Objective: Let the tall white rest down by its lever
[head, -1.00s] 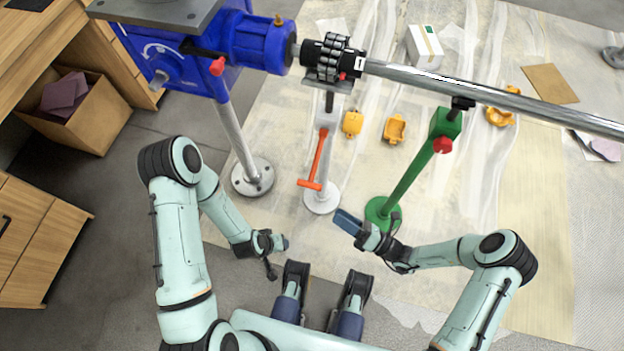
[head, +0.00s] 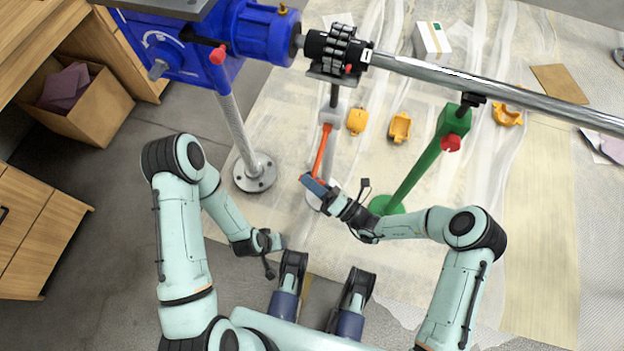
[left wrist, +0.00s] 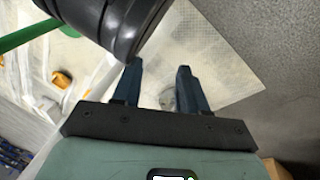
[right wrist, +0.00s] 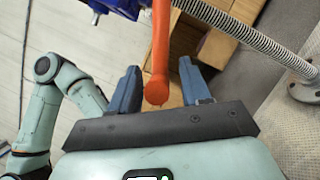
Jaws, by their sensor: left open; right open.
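The tall white rest (head: 333,116) stands under the steel pipe in the head view, its dark post reaching up to the black head. Its orange lever (head: 321,150) slopes down toward me. My right gripper (head: 314,186) is at the lever's lower end and partly hides it and the white foot. In the right wrist view, the lever (right wrist: 160,45) ends between the two open blue fingers, with gaps visible on both sides. My left gripper (head: 279,243) is low and left of the rest. The left wrist view shows its fingers (left wrist: 157,78) open and empty.
The steel pipe (head: 480,80) runs right from the blue machine (head: 250,35). A green stand (head: 425,160) with a red knob is close right of my right gripper. Yellow parts (head: 400,127) lie on the floor sheet behind. A cardboard box (head: 85,105) stands left.

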